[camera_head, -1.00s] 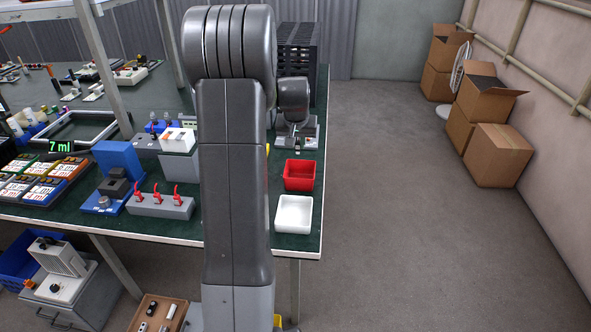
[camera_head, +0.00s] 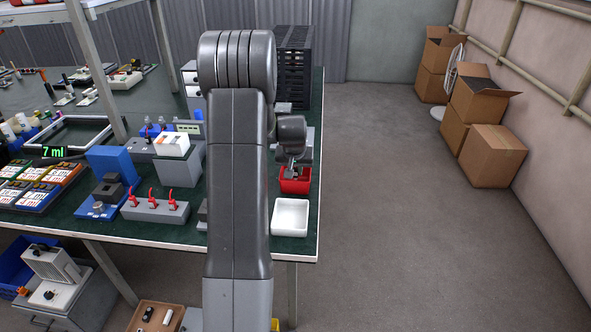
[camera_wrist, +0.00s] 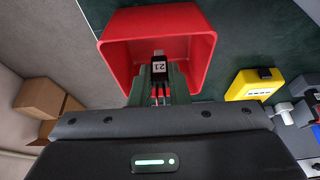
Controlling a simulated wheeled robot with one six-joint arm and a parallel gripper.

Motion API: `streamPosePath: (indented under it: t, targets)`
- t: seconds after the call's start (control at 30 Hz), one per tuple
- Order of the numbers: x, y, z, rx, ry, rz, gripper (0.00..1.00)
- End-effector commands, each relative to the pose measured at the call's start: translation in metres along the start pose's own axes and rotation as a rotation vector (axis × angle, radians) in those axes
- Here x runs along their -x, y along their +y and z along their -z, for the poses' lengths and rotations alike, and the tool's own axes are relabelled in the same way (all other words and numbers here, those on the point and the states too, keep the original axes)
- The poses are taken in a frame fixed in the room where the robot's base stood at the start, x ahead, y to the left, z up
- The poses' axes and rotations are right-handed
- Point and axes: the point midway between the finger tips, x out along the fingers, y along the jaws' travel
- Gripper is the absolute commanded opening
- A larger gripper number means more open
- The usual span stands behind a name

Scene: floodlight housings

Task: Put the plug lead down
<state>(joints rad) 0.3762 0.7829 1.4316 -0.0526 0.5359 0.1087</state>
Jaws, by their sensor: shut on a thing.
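My gripper (camera_wrist: 160,84) is shut on the plug lead (camera_wrist: 159,71), a small dark plug with a white label reading 21 and a light tip. Red wires show between the fingers. The plug is over the opening of the red bin (camera_wrist: 122,40) in the wrist view; how far it sits above the bin's floor I cannot tell. In the head view my gripper (camera_head: 293,168) points down at the red bin (camera_head: 303,187), and the plug is hidden.
A white bin (camera_head: 291,217) stands in front of the red one near the table's front right corner. A grey block with red-topped switches (camera_head: 155,208) lies to the left. A yellow box (camera_wrist: 253,84) is right of the bin in the wrist view.

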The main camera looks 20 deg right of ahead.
Motion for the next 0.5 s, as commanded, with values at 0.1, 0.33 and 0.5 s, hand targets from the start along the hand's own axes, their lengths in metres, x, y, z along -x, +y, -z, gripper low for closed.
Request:
streamPosePath:
  t: [0.1, 0.33, 0.5]
  targets:
    - [-0.003, 0.0, -0.001, 0.0, 0.0, 0.0, 0.0]
    - [-0.009, 0.0, -0.004, 0.0, 0.0, 0.0, 0.0]
    - [-0.011, 0.0, -0.005, 0.0, 0.0, 0.0, 0.0]
